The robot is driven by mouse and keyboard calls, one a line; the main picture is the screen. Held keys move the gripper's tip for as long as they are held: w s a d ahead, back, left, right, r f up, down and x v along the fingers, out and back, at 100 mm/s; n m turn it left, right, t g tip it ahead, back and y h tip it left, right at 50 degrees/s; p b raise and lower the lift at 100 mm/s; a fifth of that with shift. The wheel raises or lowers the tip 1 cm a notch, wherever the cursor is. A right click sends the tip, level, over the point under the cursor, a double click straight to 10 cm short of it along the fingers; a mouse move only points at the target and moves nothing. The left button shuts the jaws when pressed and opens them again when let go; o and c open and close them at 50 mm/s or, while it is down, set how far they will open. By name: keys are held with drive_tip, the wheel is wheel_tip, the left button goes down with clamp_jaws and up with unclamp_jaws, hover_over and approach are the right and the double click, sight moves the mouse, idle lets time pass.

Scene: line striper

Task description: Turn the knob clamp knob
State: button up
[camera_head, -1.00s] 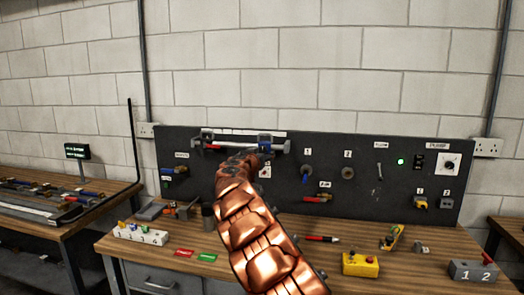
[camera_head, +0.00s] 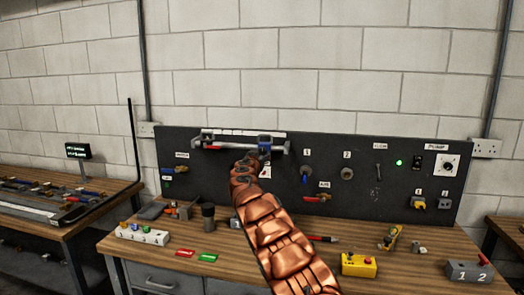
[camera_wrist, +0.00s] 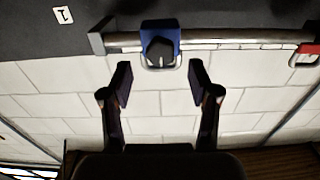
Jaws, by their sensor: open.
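The clamp is a blue block (camera_wrist: 172,27) on a grey metal rail (camera_wrist: 235,38), with a dark round knob (camera_wrist: 160,51) on its face that carries a pale pointer mark. My gripper (camera_wrist: 160,84) is open in the wrist view, its two dark fingers spread on either side below the knob, apart from it and empty between. In the head view the blue block (camera_head: 265,138) sits near the right end of the rail, high on the dark panel.
A red piece (camera_wrist: 305,52) sits farther along the rail. The dark panel (camera_head: 330,150) carries several valves, switches and a dial (camera_head: 446,165). The wooden bench (camera_head: 225,268) below holds a yellow box (camera_head: 359,266), a dark cup (camera_head: 208,216) and small tools.

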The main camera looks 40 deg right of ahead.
sight(262, 151)
drive_tip(key=shift+w+d+r+p, duration=0.25)
drive_tip(key=shift+w+d+p, duration=0.05)
drive_tip(key=shift+w+p, duration=0.1)
drive_tip(key=shift+w+d+f+p, duration=0.25)
drive_tip(key=shift+d+p, duration=0.15)
drive_tip(key=shift+d, duration=0.1)
drive_tip(key=shift+w+d+r+p, duration=0.2)
drive_tip(key=shift+w+d+p, duration=0.15)
drive_tip(key=shift+p, duration=0.2)
drive_tip(key=shift+w+d+p, duration=0.25)
drive_tip(key=shift+d+p, duration=0.3)
drive_tip(key=shift+w+d+f, duration=0.1)
drive_tip(key=shift+d+f, duration=0.05)
drive_tip(key=c, duration=1.1)
drive_tip(key=shift+f, duration=0.1)
drive_tip(key=shift+c, duration=0.2)
